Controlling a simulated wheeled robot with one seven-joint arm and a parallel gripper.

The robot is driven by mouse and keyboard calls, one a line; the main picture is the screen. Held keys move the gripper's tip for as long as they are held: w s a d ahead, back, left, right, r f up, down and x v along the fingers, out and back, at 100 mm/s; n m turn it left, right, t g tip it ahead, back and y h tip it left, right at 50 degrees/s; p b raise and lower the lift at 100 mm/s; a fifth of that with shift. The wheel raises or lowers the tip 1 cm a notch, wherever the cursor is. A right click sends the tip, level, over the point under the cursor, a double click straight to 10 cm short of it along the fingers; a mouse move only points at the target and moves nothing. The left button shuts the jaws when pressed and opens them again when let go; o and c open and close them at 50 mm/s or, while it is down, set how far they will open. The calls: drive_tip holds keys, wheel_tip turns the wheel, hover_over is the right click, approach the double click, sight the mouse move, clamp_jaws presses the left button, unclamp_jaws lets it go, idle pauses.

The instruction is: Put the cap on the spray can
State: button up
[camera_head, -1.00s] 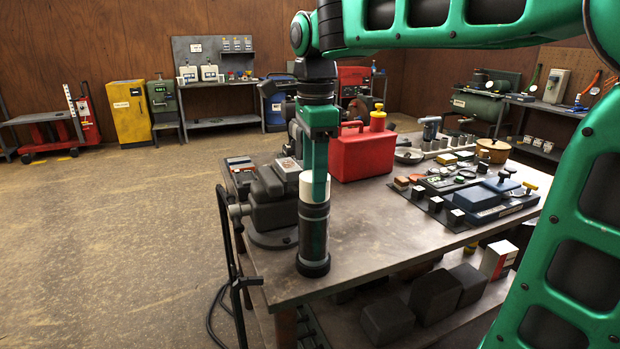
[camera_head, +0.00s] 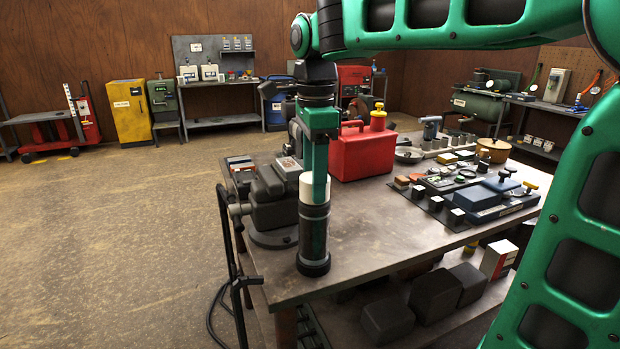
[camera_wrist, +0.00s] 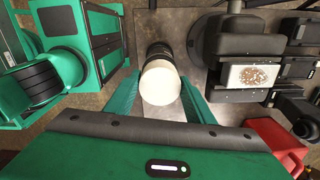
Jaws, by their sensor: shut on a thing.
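The spray can (camera_head: 313,248) is a dark cylinder with a green stripe, upright near the table's front left corner. Its dark body also shows in the wrist view (camera_wrist: 157,50). The white cap (camera_head: 307,190) is at the top of the can, in line with it. In the wrist view the cap (camera_wrist: 160,84) is a pale round shape between my fingers. My gripper (camera_head: 320,190) points straight down and is shut on the cap. One green finger hides part of the cap. The seam between cap and can is too small to tell whether the cap is fully seated.
A dark vise (camera_head: 272,205) stands on the workbench (camera_head: 375,240) close behind and left of the can. A red fuel can (camera_head: 362,155) stands farther back. A mat with blocks and a blue tool (camera_head: 485,200) is at right. The bench right of the can is clear.

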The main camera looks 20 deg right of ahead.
drive_tip(key=shift+f, duration=0.35)
drive_tip(key=o, duration=0.7)
drive_tip(key=shift+r, duration=5.5)
drive_tip(key=s+d+f+n, duration=0.7)
drive_tip(key=s+d+f, duration=0.4)
drive_tip(key=d+f, duration=0.25)
drive_tip(key=s+d+f+n, duration=0.1)
drive_tip(key=s+f+n, duration=0.1)
drive_tip(key=s+f, duration=0.2)
drive_tip(key=s+d+f+n, duration=0.1)
drive_tip(key=s+f+n, duration=0.1)
drive_tip(key=s+f, duration=0.2)
drive_tip(key=s+d+f+n, duration=0.1)
drive_tip(key=s+f+n, duration=0.1)
drive_tip(key=s+f, duration=0.2)
drive_tip(key=shift+s+d+f+n, duration=0.1)
drive_tip(key=shift+d+f+n, duration=0.2)
drive_tip(key=shift+f, duration=0.55)
